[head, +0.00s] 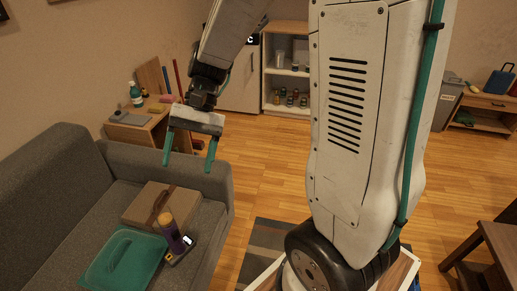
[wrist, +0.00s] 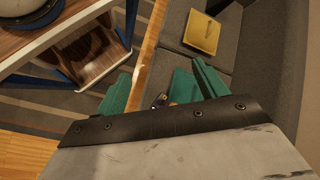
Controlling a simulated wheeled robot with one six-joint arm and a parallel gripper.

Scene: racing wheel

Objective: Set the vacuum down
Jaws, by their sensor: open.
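The vacuum (head: 172,236), a small purple handheld with a yellow end, rests on the grey sofa (head: 203,205). It stands tilted between a teal case (head: 122,262) and a brown box (head: 145,205), and I cannot tell if it touches them. My gripper (head: 188,166) is open and empty, above and beyond the vacuum, fingers pointing down. In the wrist view the vacuum (wrist: 160,100) shows only in part between the spread teal fingers, and the gripper body hides the rest.
A yellow flat item (wrist: 202,32) lies on the sofa in the wrist view. A wooden side table (head: 140,130) with a bottle stands behind the sofa. A white-framed table (wrist: 45,50) is at the left of the wrist view. Wooden floor (head: 265,165) is clear beyond the sofa.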

